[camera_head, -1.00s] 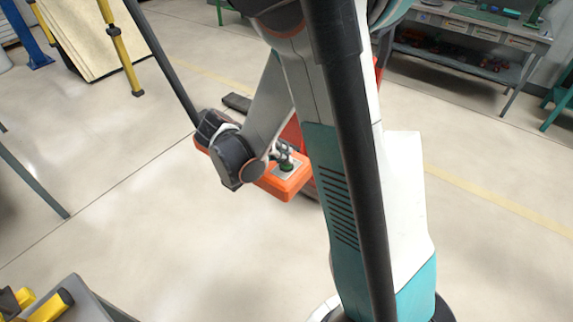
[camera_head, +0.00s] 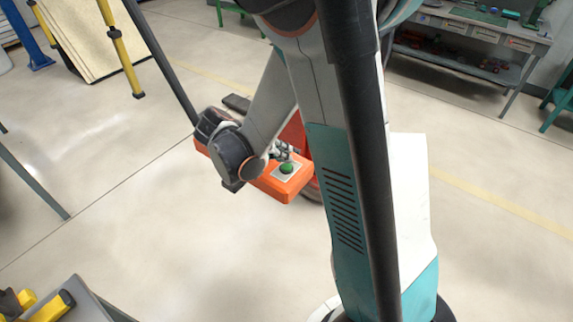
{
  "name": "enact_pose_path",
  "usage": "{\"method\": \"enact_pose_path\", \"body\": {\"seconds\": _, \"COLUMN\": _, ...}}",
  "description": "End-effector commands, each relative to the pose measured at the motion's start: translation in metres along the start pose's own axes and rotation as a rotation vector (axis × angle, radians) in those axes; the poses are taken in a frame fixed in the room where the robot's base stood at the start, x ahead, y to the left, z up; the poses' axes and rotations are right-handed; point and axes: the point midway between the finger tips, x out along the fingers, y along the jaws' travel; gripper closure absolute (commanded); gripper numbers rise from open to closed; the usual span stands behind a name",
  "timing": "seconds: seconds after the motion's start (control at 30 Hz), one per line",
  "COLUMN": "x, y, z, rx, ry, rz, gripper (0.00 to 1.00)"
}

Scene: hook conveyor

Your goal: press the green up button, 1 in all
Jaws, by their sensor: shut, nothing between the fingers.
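The green button (camera_head: 287,168) sits on a light square plate on top of an orange control box (camera_head: 272,187). The button is fully in view near the box's right end. My gripper (camera_head: 284,154) is shut and empty, just behind the button in the picture. It is small and partly hidden by my wrist, and I cannot tell how high it is above the box. My wrist and forearm hide the left and middle parts of the box, so any other buttons there are out of sight.
A workbench (camera_head: 490,40) with a lower shelf stands at the back right. A grey surface with yellow items (camera_head: 45,305) is at the lower left. Yellow posts (camera_head: 118,50) and a pale panel stand at the back left. The floor in front of the box is clear.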

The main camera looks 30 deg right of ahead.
Motion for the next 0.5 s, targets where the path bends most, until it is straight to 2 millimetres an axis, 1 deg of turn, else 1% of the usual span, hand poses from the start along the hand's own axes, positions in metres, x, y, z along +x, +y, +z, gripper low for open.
{"method": "enact_pose_path", "body": {"seconds": 0.3, "x": -0.001, "y": 0.001, "z": 0.0, "rx": 0.0, "ry": 0.0, "rz": 0.0, "gripper": 1.0}}
{"method": "enact_pose_path", "body": {"seconds": 0.5, "x": -0.01, "y": 0.008, "z": -0.007, "rx": 0.0, "ry": 0.0, "rz": 0.0, "gripper": 1.0}}
